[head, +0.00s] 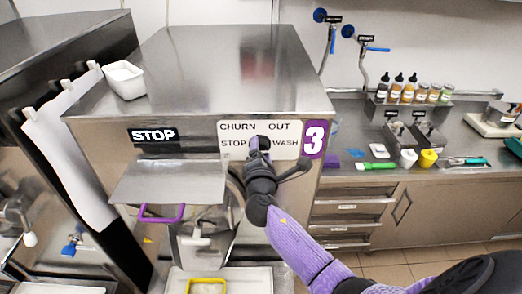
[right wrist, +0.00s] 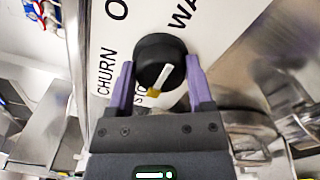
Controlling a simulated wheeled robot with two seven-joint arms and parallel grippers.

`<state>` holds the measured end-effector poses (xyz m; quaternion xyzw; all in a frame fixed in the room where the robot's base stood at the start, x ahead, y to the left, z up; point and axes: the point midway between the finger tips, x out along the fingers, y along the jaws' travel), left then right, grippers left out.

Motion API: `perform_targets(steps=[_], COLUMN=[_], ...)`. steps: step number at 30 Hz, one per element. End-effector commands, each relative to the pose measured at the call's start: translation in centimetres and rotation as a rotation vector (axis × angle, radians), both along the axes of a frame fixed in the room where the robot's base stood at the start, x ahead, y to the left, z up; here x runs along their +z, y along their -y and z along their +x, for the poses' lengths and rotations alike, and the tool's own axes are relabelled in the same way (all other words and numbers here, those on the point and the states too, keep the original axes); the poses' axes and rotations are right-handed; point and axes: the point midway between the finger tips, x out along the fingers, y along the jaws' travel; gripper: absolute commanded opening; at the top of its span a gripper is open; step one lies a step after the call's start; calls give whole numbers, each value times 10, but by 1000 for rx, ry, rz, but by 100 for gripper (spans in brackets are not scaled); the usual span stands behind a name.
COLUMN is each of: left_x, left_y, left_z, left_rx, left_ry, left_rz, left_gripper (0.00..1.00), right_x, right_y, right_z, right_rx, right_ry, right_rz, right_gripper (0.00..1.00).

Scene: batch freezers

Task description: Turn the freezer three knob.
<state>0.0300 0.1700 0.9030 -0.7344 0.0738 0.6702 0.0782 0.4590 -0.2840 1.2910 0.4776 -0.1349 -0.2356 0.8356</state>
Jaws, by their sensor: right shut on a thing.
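Freezer three (head: 215,65) is a steel machine with a purple "3" label. Its front panel (head: 229,128) reads CHURN, OUT, STOP and WASH. The black round knob (right wrist: 160,62) with a white pointer line sits on that panel in the right wrist view. My right gripper (right wrist: 156,82) has its purple fingers on either side of the knob, shut on it. The pointer's tan end lies beside the partly hidden STOP word. In the head view the right gripper (head: 258,148) covers most of the knob. My left gripper is not in view.
A black STOP sign (head: 153,135) is on the freezer front. A white container (head: 124,80) stands on top. Below are a purple-edged chute (head: 162,213) and a tray with a yellow-rimmed container (head: 206,286). A counter (head: 455,140) with bottles and cups is at the right.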

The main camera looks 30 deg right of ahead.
Motion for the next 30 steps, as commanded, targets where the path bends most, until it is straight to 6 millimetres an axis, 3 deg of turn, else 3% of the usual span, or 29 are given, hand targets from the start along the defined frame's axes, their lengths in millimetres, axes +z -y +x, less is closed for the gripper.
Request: perform_targets(steps=[11, 12, 17, 25, 30], left_x=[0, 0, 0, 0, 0], left_y=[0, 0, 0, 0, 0], left_z=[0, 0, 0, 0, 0], left_rx=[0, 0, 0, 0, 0], left_ry=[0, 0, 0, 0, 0], left_rz=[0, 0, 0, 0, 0], left_gripper=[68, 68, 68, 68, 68], right_x=[1, 1, 1, 0, -2], right_y=[1, 1, 0, -2, -20], right_z=[0, 0, 0, -4, -32], right_rx=[0, 0, -1, 1, 2], right_ry=[-2, -2, -2, -3, -4], right_rz=[-10, -10, -8, -6, -5], right_gripper=[8, 69, 100, 100, 100])
